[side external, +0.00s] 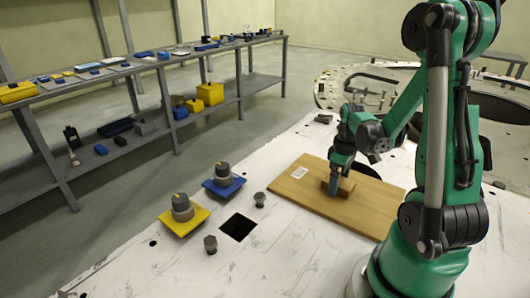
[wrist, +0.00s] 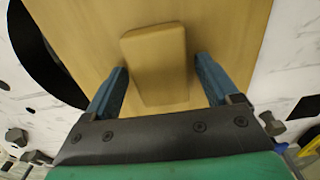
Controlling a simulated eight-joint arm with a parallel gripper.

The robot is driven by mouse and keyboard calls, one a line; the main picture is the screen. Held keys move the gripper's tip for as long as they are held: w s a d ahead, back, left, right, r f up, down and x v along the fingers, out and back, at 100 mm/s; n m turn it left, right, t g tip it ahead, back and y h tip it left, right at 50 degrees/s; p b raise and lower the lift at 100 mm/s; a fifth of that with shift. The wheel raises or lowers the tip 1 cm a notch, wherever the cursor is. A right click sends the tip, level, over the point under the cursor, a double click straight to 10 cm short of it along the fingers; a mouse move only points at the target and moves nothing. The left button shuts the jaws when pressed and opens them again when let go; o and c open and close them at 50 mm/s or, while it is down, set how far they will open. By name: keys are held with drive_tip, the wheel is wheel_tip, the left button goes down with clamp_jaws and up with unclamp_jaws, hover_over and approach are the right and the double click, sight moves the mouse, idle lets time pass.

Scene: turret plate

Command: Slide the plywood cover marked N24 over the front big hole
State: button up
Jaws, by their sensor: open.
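The plywood cover (side external: 300,200) lies flat on the white plate, with a small white label (side external: 299,172) whose marking is too small to read. A raised wooden block (wrist: 157,50) stands on the cover like a handle. My gripper (side external: 337,186) is low over the cover at this block. In the wrist view my gripper (wrist: 160,68) is open, with one blue finger on each side of the block. A big dark round hole (wrist: 40,50) shows at the left of the wrist view, partly hidden by the cover's edge. Firm contact between fingers and block cannot be told.
A square hole (side external: 238,227) lies left of the cover, near two grey knobs (side external: 260,200) (side external: 210,244). A yellow plate (side external: 183,218) and a blue plate (side external: 223,186) carry grey cylinders. A shelf (side external: 150,65) with boxes stands behind. The front left plate is mostly clear.

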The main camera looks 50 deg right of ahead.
sight(351, 174)
drive_tip(key=c, duration=1)
drive_tip(key=shift+o, duration=0.2)
drive_tip(key=shift+s+d, duration=0.15)
drive_tip(key=shift+d, duration=1.75)
drive_tip(key=shift+s+d, duration=0.15)
drive_tip(key=shift+d, duration=1.7)
drive_tip(key=o, duration=1.2)
drive_tip(key=shift+o, duration=0.2)
drive_tip(key=shift+r, duration=0.1)
drive_tip(key=shift+r, duration=3.4)
